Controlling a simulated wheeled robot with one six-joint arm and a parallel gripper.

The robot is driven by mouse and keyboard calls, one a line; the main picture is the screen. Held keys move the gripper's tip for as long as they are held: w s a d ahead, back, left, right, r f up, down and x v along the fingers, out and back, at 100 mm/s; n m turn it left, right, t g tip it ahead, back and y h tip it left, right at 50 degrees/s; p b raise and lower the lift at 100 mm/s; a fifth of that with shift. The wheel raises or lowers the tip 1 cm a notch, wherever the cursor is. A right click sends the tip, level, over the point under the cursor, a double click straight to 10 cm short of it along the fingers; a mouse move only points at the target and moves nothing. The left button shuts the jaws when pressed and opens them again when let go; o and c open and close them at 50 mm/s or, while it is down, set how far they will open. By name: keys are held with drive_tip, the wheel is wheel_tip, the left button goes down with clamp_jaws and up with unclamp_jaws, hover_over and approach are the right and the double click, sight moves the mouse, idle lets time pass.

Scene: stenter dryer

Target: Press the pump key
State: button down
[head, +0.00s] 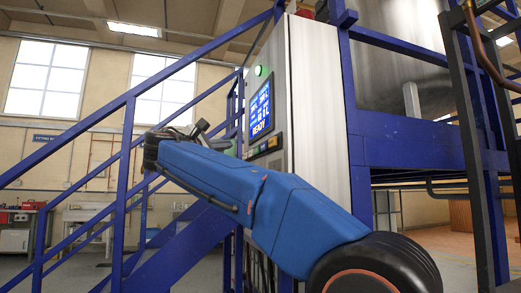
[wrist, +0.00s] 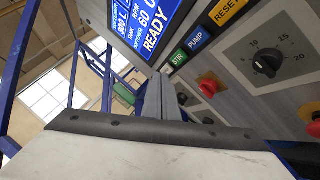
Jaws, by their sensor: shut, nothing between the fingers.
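The pump key (wrist: 196,40) is a dark blue labelled key on the grey control panel in the wrist view. It sits between a green key marked STR (wrist: 178,58) and a yellow RESET key (wrist: 227,10). My gripper (wrist: 160,82) is shut and empty, its tips below and left of the green key in the picture. I cannot tell how far the tips are from the panel. In the head view my gripper (head: 211,134) is small and dark, partly hidden by my blue arm, left of the cabinet's panel face; the pump key is too small to make out there.
A blue screen (wrist: 150,25) reading READY is beside the keys. A black dial (wrist: 267,62) and red knobs (wrist: 208,86) are also on the panel. Blue stair rails (head: 125,150) stand left of the cabinet (head: 318,110). A green lamp (head: 258,70) is lit above the screen.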

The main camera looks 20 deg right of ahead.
drive_tip(key=shift+d, duration=0.1)
drive_tip(key=d, duration=0.8)
drive_tip(key=shift+d, duration=0.35)
drive_tip(key=shift+d, duration=0.15)
idle(2.0)
drive_tip(key=shift+d, duration=0.3)
drive_tip(key=shift+d, duration=0.5)
idle(1.0)
drive_tip(key=shift+a, duration=0.9)
drive_tip(key=shift+a, duration=0.15)
drive_tip(key=shift+a, duration=2.35)
